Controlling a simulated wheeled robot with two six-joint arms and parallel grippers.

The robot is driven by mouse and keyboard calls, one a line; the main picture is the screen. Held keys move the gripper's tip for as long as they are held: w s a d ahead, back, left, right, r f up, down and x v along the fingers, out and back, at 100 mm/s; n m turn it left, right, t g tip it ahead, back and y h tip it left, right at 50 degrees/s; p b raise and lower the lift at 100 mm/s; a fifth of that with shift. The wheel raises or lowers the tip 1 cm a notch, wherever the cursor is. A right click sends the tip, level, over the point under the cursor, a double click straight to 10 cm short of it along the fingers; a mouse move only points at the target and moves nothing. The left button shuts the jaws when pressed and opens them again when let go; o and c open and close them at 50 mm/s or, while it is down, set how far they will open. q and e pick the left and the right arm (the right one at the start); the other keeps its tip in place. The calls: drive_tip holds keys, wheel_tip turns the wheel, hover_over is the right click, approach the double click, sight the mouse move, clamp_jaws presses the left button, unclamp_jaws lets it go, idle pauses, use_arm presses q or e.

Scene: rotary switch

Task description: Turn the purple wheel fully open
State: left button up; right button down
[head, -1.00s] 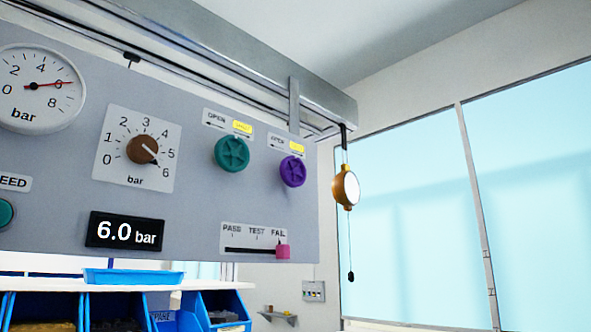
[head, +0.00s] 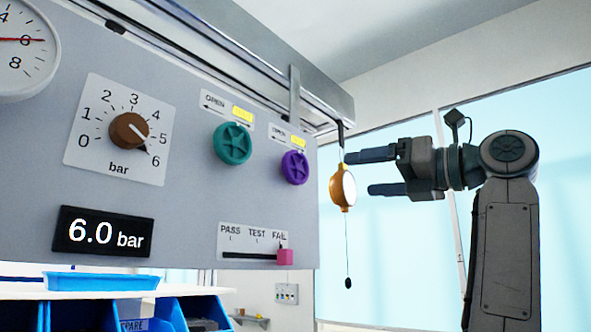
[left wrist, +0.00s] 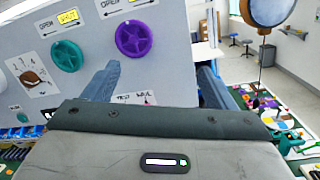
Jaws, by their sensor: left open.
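The purple wheel (head: 295,167) is on the right part of the grey panel, under a small label with an arrow, the word OPEN and a yellow field. In the left wrist view the purple wheel (left wrist: 134,38) shows beyond the fingers, towards the left finger. My left gripper (head: 358,174) is open and empty. In the head view it is right of the wheel, apart from it, fingers pointing left. Its two spread fingers also show in the left wrist view (left wrist: 160,66). My right gripper is not in view.
A teal wheel (head: 232,144) is left of the purple one. A slider with a pink knob (head: 285,257) is below. A brown rotary knob (head: 129,132) points near 6; the display (head: 104,232) reads 6.0 bar. An orange round lamp-like thing (head: 342,188) hangs near the gripper's fingers.

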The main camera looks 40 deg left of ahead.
use_arm(q)
drive_tip(key=h, duration=0.1)
approach(299, 165)
drive_tip(key=shift+n+t, duration=0.3)
drive_tip(key=shift+t, duration=0.1)
drive_tip(key=a+p, duration=0.8)
drive_tip(key=p, duration=0.5)
drive_tip(key=shift+r+p, duration=0.15)
drive_tip(key=shift+p, duration=0.15)
drive_tip(key=shift+w+a, duration=0.1)
drive_tip(key=shift+a, duration=0.2)
drive_tip(key=shift+d, duration=0.1)
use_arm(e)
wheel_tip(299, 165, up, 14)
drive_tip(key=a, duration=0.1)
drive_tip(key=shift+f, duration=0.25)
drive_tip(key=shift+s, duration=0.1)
use_arm(q)
drive_tip(key=shift+d, duration=0.1)
drive_tip(key=shift+c, duration=1.1)
drive_tip(key=c, duration=0.8)
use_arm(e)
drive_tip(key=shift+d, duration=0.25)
